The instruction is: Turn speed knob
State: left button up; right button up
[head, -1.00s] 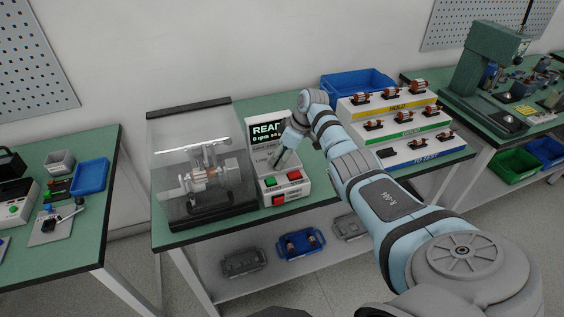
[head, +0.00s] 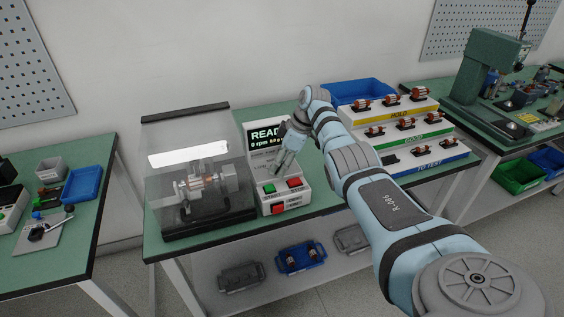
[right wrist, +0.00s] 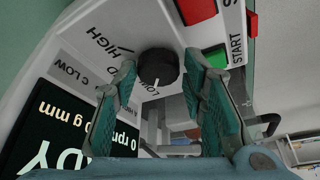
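The speed knob (right wrist: 158,68) is black and round, with a white pointer mark toward LOW, on the white face of the control box (head: 270,208). In the right wrist view it sits between the two fingers of my right gripper (right wrist: 162,88), which are open with gaps to the knob. In the head view, my right gripper (head: 284,163) is in front of the box and hides the knob. A green START button (right wrist: 217,57) and a red button (right wrist: 197,10) are beside it. The dark display (head: 268,135) shows 0 rpm. My left gripper is not in view.
A clear-covered test rig (head: 208,190) stands left of the box on the green bench (head: 158,251). Grey and blue trays (head: 298,257) are on the shelf below.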

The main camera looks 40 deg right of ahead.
jog(key=shift+o, duration=1.2)
jog(key=shift+r, duration=0.2)
jog(key=v, duration=1.1)
jog(key=shift+r, duration=0.35)
jog(key=shift+s+d, duration=0.1)
